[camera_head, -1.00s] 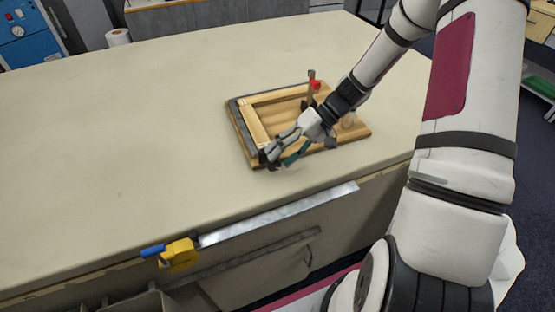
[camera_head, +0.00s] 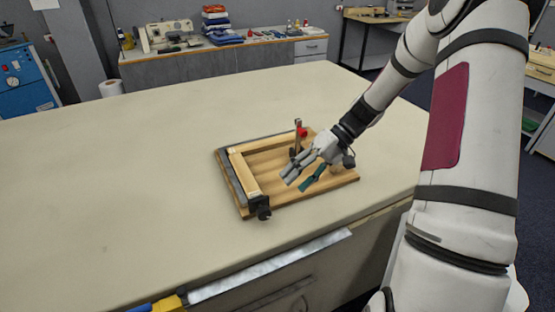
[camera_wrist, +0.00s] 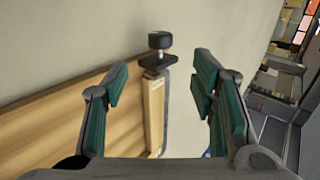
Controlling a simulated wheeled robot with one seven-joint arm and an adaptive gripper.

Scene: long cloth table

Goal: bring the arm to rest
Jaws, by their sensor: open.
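My gripper (camera_head: 298,180) is open and empty, above the front part of a wooden board (camera_head: 300,191) on the table. In the wrist view my gripper (camera_wrist: 160,92) has its green-padded fingers spread wide. A black clamp knob (camera_wrist: 158,41) at the end of a pale wooden bar (camera_wrist: 154,108) shows between and beyond them, apart from both. In the head view the black clamp (camera_head: 260,206) is at the board's front left corner. My wrist hides part of the board's right side.
The cloth-covered table (camera_head: 110,200) is clear left of the board. An upright clamp with a red part (camera_head: 302,132) stands at the board's back. A metal strip (camera_head: 270,265) and a yellow tool (camera_head: 168,303) are at the front edge. A paper roll (camera_head: 110,88) is at the far left.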

